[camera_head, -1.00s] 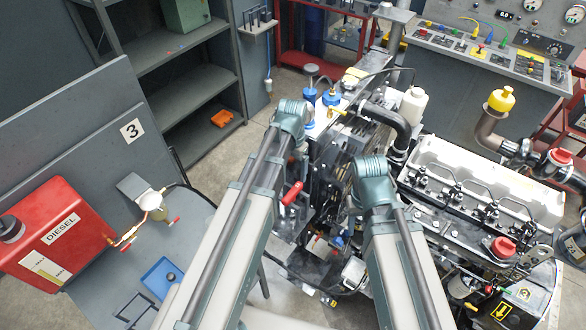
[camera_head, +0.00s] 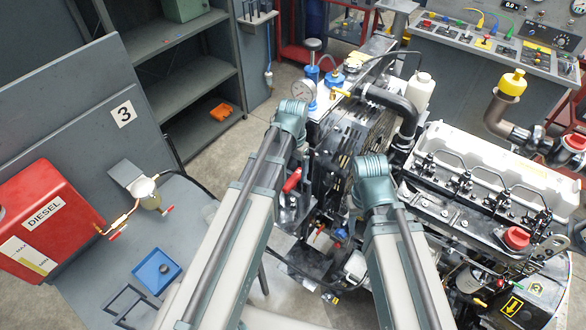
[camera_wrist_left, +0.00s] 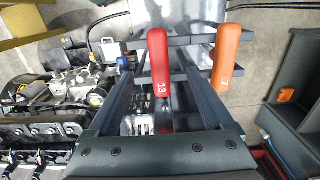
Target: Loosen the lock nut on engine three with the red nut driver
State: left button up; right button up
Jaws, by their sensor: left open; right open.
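In the left wrist view, a red-handled driver marked 13 (camera_wrist_left: 158,62) hangs in a dark rack (camera_wrist_left: 180,42). An orange-handled driver marked 7 (camera_wrist_left: 226,58) hangs to its right. My left gripper (camera_wrist_left: 157,68) is open, one finger on each side of the red handle, and I see no grip on it. A red handle (camera_head: 292,180) shows beside my left forearm in the head view. My right forearm points toward the engine (camera_head: 490,180), but its gripper is hidden in the head view. A small 3 label (camera_head: 537,288) is at the engine's lower right. I cannot make out the lock nut.
A red diesel tank (camera_head: 45,220) and a blue tray (camera_head: 157,268) are on a grey table at the left, near a panel marked 3 (camera_head: 123,113). Shelves (camera_head: 185,70) stand behind. A control console (camera_head: 500,50) is at the back right. Hoses and pipes crowd the engine.

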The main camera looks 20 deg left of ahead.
aim_at(293, 177)
pick_arm(q)
jog(key=shift+f+b, duration=1.45)
jog(key=shift+f, duration=0.4)
grip_shut()
dwell(0.5)
